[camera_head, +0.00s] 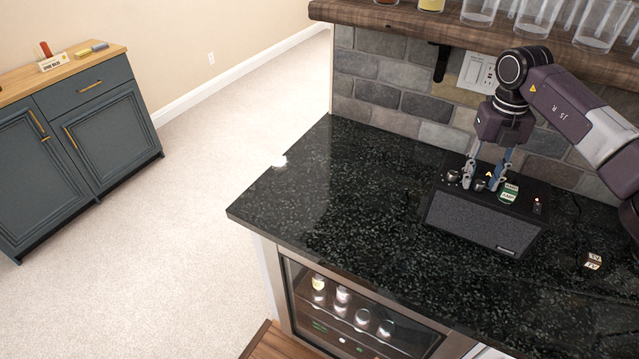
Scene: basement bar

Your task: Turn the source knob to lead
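A dark speaker-like amp box (470,221) with a grey front grille stands on the black speckled counter by the brick wall. On its top are a small silver knob (452,176) at the left and a second dark knob (479,186) just right of it. My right gripper (481,181) points down over the box top, with its fingers apart on either side of the second knob. A gap seems to show between fingers and knob; contact cannot be made out. Knob labels are too small to read. My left gripper is not in view.
Green-and-white tags (509,193) and a red-lit switch (537,203) are right of the gripper on the box top. A small cube marked TV (593,261) lies at the right. A shelf with glasses (538,14) overhangs behind. The counter's left part (310,200) is clear.

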